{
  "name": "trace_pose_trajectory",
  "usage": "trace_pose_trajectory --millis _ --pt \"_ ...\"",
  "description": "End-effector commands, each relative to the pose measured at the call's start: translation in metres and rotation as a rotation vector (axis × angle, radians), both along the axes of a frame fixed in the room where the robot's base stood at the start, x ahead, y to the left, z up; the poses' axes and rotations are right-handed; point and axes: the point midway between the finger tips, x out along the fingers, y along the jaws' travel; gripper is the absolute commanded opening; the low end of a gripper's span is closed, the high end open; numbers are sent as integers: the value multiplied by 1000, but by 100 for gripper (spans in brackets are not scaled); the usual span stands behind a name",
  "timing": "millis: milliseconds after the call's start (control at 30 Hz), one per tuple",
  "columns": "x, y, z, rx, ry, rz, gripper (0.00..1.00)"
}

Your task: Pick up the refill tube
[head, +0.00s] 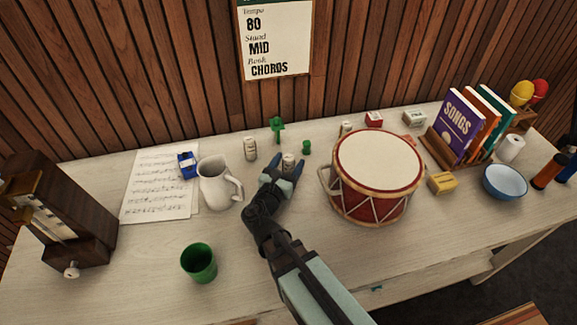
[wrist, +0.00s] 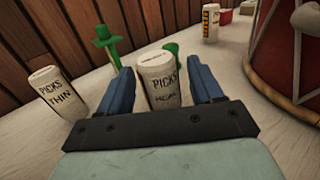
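No tube in view is readably marked as refill. One white tube (head: 289,159) stands upright between the blue fingers of my gripper (head: 283,170). In the wrist view this tube (wrist: 159,82) reads "PICKS" with a second word I cannot read surely. My gripper (wrist: 162,88) is open, one finger on each side, with narrow gaps showing. A second white tube (head: 250,149) stands to its left; the wrist view shows it (wrist: 57,92) marked "PICKS THIN". A third white tube (head: 346,127) stands behind the drum, with an orange and dark label in the wrist view (wrist: 210,22).
A red drum (head: 376,175) stands close on the right, and a white pitcher (head: 216,184) on the left. A green stand-like item (head: 277,128) and a small green piece (head: 307,147) are behind the gripper. A green cup (head: 199,263) is at front left.

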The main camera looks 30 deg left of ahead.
Motion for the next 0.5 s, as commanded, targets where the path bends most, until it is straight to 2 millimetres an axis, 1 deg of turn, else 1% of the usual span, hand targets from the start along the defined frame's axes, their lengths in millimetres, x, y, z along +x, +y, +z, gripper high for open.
trace_pose_trajectory --millis 33,67,500 --pt "0 0 0 0 0 0 60" --pt "0 0 0 0 0 0 57" --pt "0 0 0 0 0 -1 15"
